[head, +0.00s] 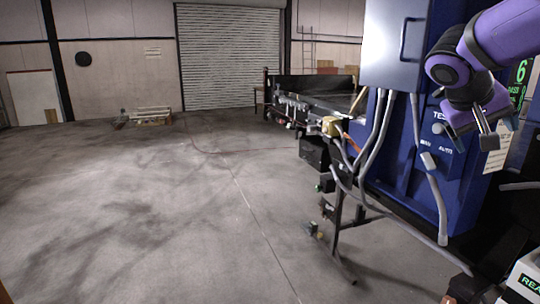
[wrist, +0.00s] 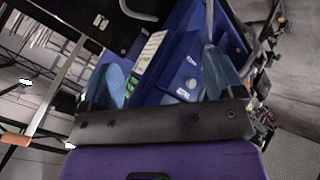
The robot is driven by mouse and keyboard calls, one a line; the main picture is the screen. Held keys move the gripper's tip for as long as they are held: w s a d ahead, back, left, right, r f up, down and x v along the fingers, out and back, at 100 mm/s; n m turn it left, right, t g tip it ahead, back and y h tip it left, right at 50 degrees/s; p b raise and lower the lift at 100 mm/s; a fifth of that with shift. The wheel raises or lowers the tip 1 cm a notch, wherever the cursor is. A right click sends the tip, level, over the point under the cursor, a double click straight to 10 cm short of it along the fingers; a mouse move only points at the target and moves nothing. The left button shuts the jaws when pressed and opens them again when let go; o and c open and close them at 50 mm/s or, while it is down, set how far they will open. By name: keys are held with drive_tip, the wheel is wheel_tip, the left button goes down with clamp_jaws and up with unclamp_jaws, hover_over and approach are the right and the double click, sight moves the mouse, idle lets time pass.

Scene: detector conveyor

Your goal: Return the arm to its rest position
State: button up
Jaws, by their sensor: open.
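My gripper (head: 473,143) hangs from my purple arm at the upper right of the head view, in front of the blue cabinet (head: 461,190). Its fingers point down and stand apart with nothing between them. In the wrist view my gripper (wrist: 163,76) shows two bluish fingers spread wide, with the blue cabinet (wrist: 185,62) behind the gap. I cannot tell exactly how far the fingertips are from the cabinet face.
A grey box (head: 394,45) with hanging grey conduits (head: 375,135) is on the cabinet's left. A dark conveyor (head: 312,103) runs back beyond it. A green number display (head: 521,75) is at far right. The concrete floor (head: 150,210) at left is mostly clear.

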drive_tip(key=s+a+f+n+t+y, duration=0.1)
drive_tip(key=s+a+f+y, duration=0.1)
drive_tip(key=s, duration=0.4)
drive_tip(key=s+a+f+n+y, duration=0.1)
drive_tip(key=s+a+f+y, duration=0.1)
drive_tip(key=s+a, duration=0.3)
drive_tip(key=s+a+f+n+t+y, duration=0.1)
drive_tip(key=s+a+f+y, duration=0.1)
drive_tip(key=s, duration=0.5)
drive_tip(key=shift+s+a+f+t+y, duration=0.3)
drive_tip(key=shift+a+y, duration=0.35)
drive_tip(key=shift+y, duration=0.55)
